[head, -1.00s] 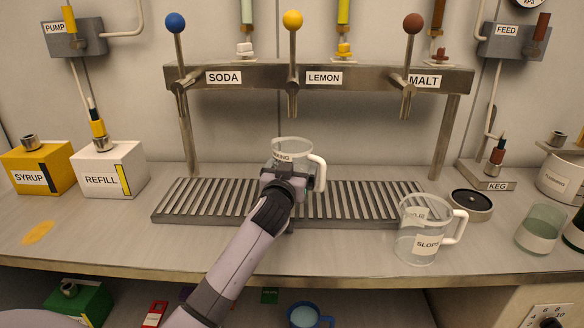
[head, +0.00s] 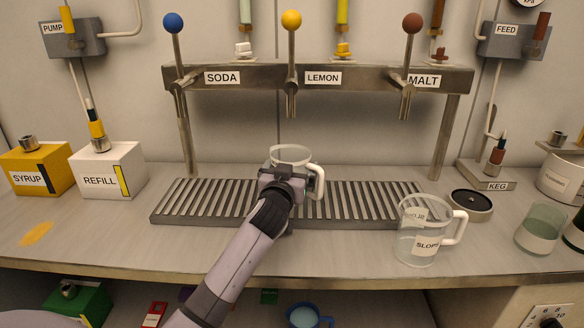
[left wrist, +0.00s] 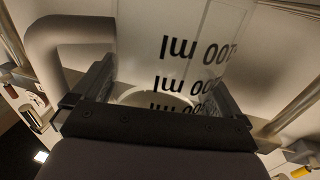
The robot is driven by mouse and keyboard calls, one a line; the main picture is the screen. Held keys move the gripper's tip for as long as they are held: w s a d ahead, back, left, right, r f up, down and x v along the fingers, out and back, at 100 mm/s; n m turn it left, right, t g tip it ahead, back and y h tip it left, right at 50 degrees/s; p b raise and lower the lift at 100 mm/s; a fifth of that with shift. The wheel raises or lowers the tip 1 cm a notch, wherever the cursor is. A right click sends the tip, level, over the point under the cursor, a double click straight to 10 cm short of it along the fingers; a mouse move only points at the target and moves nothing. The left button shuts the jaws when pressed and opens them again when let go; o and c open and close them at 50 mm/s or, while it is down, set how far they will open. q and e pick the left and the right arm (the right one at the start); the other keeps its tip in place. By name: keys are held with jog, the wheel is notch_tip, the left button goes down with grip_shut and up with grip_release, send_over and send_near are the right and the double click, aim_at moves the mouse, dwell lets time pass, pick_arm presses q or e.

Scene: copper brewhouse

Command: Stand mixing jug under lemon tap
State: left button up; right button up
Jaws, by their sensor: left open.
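The clear mixing jug (head: 290,155) with a white handle is upright at the drip grate (head: 368,200), below the lemon tap (head: 291,92) and in line with its spout. My left gripper (head: 287,174) hides most of its lower body and its base, so contact with the grate is not visible. In the left wrist view the jug (left wrist: 178,62), with its printed ml marks, sits between the two fingers of the left gripper (left wrist: 160,90). The fingers are open, one on each side of it. My right gripper is not in view.
A clear slops jug (head: 418,232) stands in front of the grate's right end. The soda tap (head: 177,85) and malt tap (head: 409,85) flank the lemon tap. Syrup (head: 38,168) and refill (head: 108,168) boxes stand at left. The grate's left part is bare.

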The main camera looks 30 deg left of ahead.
pick_arm(q)
jog(key=shift+s+r, duration=0.1)
jog(key=shift+s, duration=0.15)
jog(key=shift+s+d+p, duration=0.2)
jog(key=shift+s+p, duration=0.1)
jog(key=shift+s, duration=0.25)
jog(key=shift+p+v, duration=0.55)
jog(key=shift+v, duration=1.35)
jog(key=shift+d+f, duration=0.1)
jog(key=shift+f, duration=0.1)
jog(key=v, duration=0.7)
jog(key=shift+s, duration=0.1)
